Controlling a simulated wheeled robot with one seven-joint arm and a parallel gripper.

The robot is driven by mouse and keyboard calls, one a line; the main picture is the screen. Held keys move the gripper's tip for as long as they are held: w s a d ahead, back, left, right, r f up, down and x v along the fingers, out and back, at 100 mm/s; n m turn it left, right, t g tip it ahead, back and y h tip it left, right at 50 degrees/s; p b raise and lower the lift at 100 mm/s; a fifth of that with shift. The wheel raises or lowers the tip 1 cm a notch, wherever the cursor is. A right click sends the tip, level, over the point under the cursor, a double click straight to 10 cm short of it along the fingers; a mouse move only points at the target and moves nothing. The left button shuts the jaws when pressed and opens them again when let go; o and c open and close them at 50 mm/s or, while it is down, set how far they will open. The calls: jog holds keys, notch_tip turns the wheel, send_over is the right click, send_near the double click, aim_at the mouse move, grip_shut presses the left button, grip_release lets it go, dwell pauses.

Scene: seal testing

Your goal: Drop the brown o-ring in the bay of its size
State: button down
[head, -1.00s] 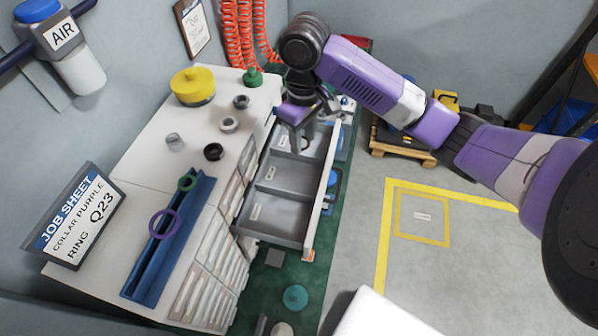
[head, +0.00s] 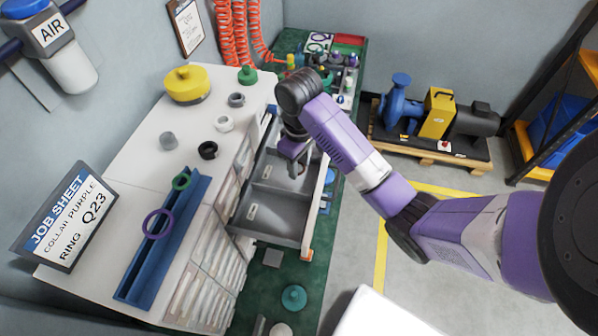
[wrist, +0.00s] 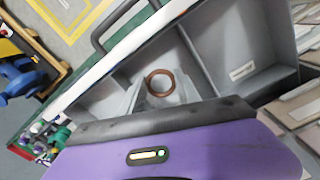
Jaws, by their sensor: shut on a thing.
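The brown o-ring (wrist: 159,83) is between my gripper's fingertips in the wrist view, with the open drawer behind it. My gripper (head: 294,168) is shut on it and points down over the drawer, near the middle bay. The grey drawer (head: 271,230) is divided into bays with small white labels. One label (head: 253,212) is in the front bay and another (head: 267,172) in the middle bay; the text is too small to read. My arm covers much of the far bay. The ring's height above the drawer floor is hard to tell.
Beside the drawer, the white cabinet top holds a blue rail (head: 163,240) with a purple ring (head: 158,223) and a green ring (head: 182,180), several small collars, and a yellow pot (head: 187,85). A job sheet (head: 66,219) stands at left. A pump (head: 400,100) sits on a pallet behind.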

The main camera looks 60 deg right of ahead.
jog(key=shift+f+b, duration=0.85)
jog(key=shift+f, duration=0.7)
jog(key=shift+a+f, duration=0.1)
jog(key=shift+f, duration=0.15)
jog(key=shift+f, duration=0.35)
jog(key=c, duration=0.9)
grip_release()
jog(key=shift+o, duration=0.2)
notch_tip(320, 180, up, 8)
jog(key=p, duration=0.4)
notch_tip(320, 180, up, 5)
send_over(299, 180)
jog(key=shift+r, duration=0.1)
